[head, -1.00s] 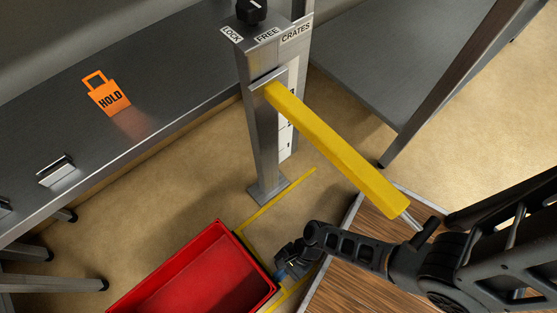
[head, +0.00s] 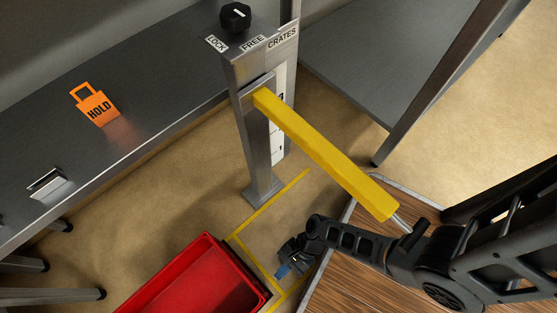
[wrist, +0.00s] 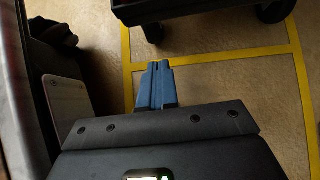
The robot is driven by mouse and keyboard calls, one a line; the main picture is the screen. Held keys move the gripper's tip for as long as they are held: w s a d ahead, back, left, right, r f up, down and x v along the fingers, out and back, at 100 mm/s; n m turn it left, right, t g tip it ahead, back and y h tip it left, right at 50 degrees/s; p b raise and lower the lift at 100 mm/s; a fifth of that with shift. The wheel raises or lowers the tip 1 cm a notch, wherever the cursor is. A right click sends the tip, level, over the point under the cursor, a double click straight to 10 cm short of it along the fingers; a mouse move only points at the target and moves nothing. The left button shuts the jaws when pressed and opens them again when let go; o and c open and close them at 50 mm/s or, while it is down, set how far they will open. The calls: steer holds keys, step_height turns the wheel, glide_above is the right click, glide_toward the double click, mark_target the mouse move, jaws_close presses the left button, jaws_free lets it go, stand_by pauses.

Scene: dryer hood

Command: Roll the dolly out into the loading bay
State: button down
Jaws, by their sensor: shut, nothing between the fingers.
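A red crate (head: 190,285) sits low on the floor at the bottom in the head view. The dolly under it is hidden there; in the wrist view a dark wheeled base (wrist: 200,14), which looks like the dolly, shows at the top edge. My gripper (head: 284,270) is low over the floor to the right of the crate, apart from it. In the wrist view its blue fingers (wrist: 161,66) are together and empty, pointing toward the base. Yellow tape (head: 262,270) marks the floor between crate and gripper. Which area is the loading bay, I cannot tell.
A steel post (head: 258,130) carries a black knob (head: 235,16), LOCK, FREE and CRATES labels, and a yellow bar (head: 325,155) reaching right above the floor. A grey bench (head: 150,75) bears an orange HOLD tag (head: 95,104). Wooden boards (head: 345,275) lie beneath my arm.

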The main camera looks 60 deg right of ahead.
steer(key=p+v, duration=0.4)
steer(key=v, duration=0.5)
steer(key=shift+r, duration=0.15)
